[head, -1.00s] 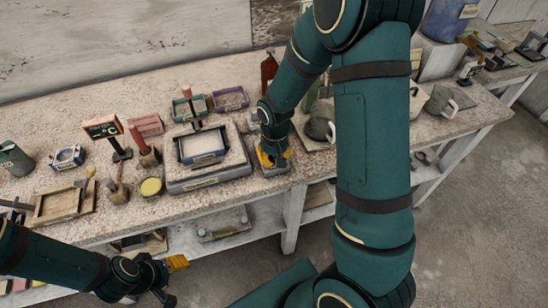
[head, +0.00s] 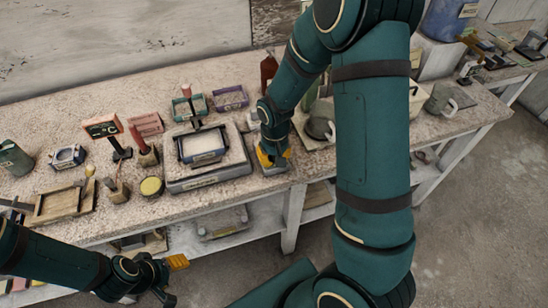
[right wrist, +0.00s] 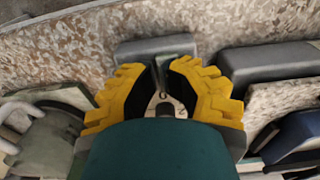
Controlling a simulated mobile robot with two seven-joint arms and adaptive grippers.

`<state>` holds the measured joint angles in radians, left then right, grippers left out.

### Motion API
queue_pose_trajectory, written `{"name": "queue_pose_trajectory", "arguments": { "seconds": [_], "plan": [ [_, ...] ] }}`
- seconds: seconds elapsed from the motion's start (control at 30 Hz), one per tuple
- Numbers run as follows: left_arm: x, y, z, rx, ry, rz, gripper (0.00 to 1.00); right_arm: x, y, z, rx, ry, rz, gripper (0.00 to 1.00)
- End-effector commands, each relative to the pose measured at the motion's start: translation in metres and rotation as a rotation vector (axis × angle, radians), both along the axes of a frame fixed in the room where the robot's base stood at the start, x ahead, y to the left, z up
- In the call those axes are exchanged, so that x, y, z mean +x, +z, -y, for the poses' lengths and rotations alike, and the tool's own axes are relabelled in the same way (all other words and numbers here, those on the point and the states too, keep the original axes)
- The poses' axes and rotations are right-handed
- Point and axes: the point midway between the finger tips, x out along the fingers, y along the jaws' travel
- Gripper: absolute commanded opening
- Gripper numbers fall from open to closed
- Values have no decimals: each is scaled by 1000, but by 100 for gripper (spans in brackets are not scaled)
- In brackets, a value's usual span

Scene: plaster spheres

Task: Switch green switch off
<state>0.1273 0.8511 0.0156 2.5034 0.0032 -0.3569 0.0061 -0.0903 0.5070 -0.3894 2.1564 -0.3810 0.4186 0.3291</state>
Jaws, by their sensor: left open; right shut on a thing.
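My right gripper (head: 272,157) is low over the workbench, right beside the grey tray-like device. In the right wrist view its yellow fingers (right wrist: 165,68) are closed around a small dark greenish piece (right wrist: 176,72), which appears to be the switch lever. The piece stands on a small grey switch box (right wrist: 150,48). My left gripper (head: 172,277) is open and empty, in front of the bench at the lower left.
The grey device (head: 207,178) with a framed tray stands just left of my right gripper. A grey mug (head: 319,129) is close on its right. A red-framed sign (head: 101,125), a yellow-topped tin (head: 151,187) and a wooden tray (head: 62,205) stand further left.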

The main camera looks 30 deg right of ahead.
Motion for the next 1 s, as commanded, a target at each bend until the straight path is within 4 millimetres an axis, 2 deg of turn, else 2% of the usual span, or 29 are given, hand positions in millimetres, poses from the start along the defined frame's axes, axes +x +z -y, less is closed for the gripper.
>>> {"name": "queue_pose_trajectory", "arguments": {
  "seconds": [0.03,0.07,0.5,0.83,1.0],
  "plan": [
    [0,-1,0,0,0,0,57,-8,-6,2,-2,-3,-26,0],
    [0,-1,0,0,0,0,57,-8,-6,2,-3,-3,-26,0],
    [0,-3,0,0,0,0,57,10,-8,7,-4,-5,-14,0],
    [-1,-3,0,0,0,-1,57,14,-7,9,-6,-7,-4,0],
    [1,8,0,0,2,3,57,16,7,9,-6,-6,-3,0]
  ]
}}
